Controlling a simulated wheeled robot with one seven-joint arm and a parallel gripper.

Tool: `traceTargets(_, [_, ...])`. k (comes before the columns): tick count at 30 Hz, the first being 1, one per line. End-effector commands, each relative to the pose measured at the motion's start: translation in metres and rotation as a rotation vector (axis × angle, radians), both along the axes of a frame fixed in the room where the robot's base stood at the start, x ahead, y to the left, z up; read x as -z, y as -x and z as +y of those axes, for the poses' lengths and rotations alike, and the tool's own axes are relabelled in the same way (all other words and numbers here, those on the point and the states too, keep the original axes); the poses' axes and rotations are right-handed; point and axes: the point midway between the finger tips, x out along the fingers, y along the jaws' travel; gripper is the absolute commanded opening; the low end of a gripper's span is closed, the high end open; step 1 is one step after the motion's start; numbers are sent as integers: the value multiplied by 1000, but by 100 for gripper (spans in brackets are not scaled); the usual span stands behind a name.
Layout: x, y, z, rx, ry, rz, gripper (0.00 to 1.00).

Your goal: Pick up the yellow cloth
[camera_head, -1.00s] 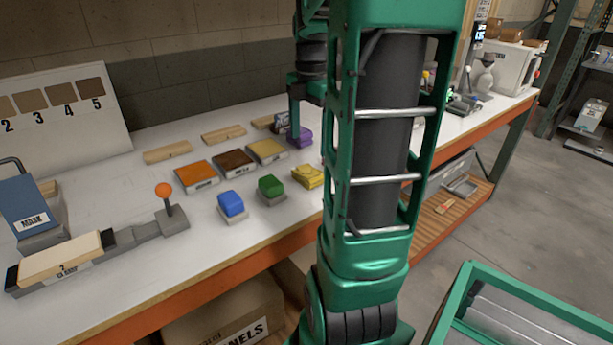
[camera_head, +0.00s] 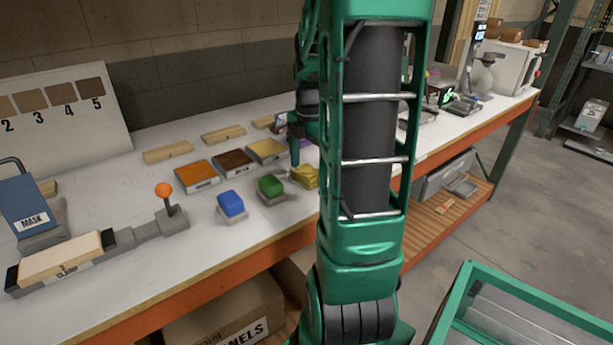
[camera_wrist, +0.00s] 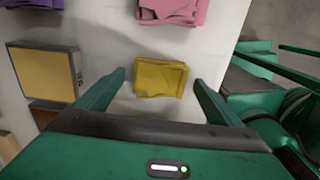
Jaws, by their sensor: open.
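The yellow cloth (camera_wrist: 161,78) is a folded square lying flat on the white bench top. In the wrist view it shows between and just beyond the tips of my gripper (camera_wrist: 159,80), whose fingers are open and empty. In the head view the yellow cloth (camera_head: 305,176) sits right of the green block, partly hidden by my arm.
A green block (camera_head: 270,186) and a blue block (camera_head: 231,203) stand left of the cloth. A yellow-topped sample tile (camera_wrist: 45,72) lies left in the wrist view. A pink cloth (camera_wrist: 173,10) and a purple cloth (camera_wrist: 36,3) lie farther off.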

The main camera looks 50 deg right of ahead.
Motion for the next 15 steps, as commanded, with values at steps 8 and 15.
traceTargets(8, [0,0,0,0,0,0,55])
traceTargets(15, [0,0,0,0,0,0,44])
